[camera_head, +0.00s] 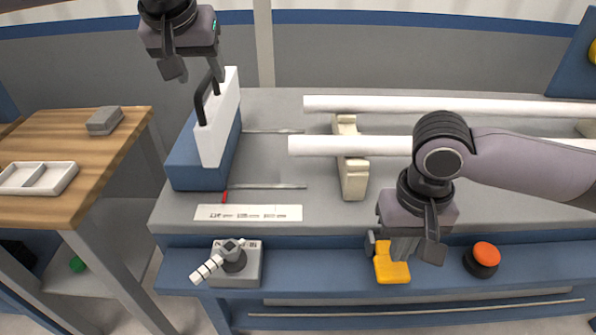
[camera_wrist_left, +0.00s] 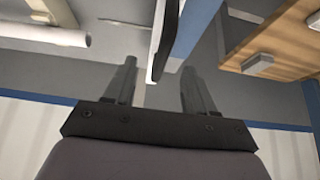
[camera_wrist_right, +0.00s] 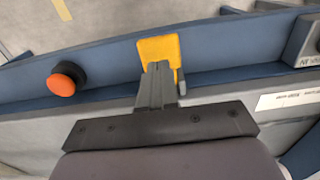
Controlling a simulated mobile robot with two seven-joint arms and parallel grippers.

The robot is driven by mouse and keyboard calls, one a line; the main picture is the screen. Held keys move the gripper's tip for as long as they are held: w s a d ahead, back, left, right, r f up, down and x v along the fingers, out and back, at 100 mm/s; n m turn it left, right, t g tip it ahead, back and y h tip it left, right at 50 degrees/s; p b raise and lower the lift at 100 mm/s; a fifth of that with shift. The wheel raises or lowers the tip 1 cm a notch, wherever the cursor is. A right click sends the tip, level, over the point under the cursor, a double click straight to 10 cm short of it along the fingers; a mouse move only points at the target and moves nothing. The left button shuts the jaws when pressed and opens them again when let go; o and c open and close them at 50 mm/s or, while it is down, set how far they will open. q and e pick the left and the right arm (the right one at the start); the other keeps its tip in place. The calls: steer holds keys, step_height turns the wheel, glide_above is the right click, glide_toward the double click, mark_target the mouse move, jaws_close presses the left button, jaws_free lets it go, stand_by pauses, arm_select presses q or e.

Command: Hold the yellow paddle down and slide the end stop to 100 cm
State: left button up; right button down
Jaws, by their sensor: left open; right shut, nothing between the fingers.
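The yellow paddle (camera_head: 391,268) sits on the blue front rail of the bench. My right gripper (camera_head: 404,248) is shut and empty, with its fingertips over the paddle. In the right wrist view the closed fingers (camera_wrist_right: 157,75) overlap the paddle (camera_wrist_right: 165,50); I cannot tell how firmly they press. The end stop (camera_head: 215,130) is a white plate with a black handle (camera_head: 207,98) on a blue block, at the bench's left end. A red pointer (camera_head: 224,197) is by the white scale (camera_head: 248,212). My left gripper (camera_head: 193,80) is open above and behind the handle.
Two white pipes (camera_head: 420,105) lie across cream supports (camera_head: 349,165) right of the end stop. A red-orange button (camera_head: 485,256) is right of the paddle. A grey box with a lever (camera_head: 236,265) is on the front rail. A wooden table (camera_head: 75,180) stands at left.

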mark_target(393, 269)
steer(key=shift+f, duration=0.1)
stand_by(0.5)
steer(key=shift+f, duration=2.5)
arm_select(q)
steer(key=shift+x, duration=2.05)
arm_select(e)
steer(key=shift+s+f, duration=0.1)
steer(key=shift+s, duration=0.05)
arm_select(q)
jaws_close()
